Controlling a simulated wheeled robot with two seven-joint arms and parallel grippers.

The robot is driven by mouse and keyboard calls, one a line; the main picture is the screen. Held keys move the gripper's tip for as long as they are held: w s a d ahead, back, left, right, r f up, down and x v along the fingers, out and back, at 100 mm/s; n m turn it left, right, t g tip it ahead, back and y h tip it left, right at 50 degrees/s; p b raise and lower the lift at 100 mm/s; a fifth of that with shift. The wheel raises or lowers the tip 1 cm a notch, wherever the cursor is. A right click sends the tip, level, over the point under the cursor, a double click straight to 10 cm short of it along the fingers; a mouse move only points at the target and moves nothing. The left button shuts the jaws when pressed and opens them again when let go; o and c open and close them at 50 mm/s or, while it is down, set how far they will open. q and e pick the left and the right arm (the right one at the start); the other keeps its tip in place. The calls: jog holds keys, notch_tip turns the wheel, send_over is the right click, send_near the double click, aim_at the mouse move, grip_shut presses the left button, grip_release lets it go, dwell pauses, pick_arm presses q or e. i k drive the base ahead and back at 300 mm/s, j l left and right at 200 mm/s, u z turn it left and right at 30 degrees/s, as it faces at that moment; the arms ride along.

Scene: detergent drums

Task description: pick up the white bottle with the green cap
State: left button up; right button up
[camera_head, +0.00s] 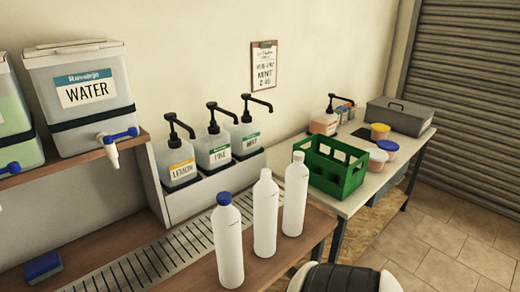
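Three tall white bottles stand upright in a row on the wooden counter. The left bottle (228,250) has a blue cap. The middle bottle (265,220) and the right bottle (295,200) have caps that look white. I see no green cap on any bottle. Neither of my grippers is in view. A rounded black and white part at the bottom edge looks like part of my own arm.
Pump dispensers (216,148) stand in a white rack behind the bottles. A water drum (85,95) with a tap sits on a shelf at left. A green crate (333,170) and lidded tubs (386,148) stand on the right table. A drip grate (150,260) lies left of the bottles.

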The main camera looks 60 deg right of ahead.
aim_at(265, 193)
jog(key=z, duration=2.1)
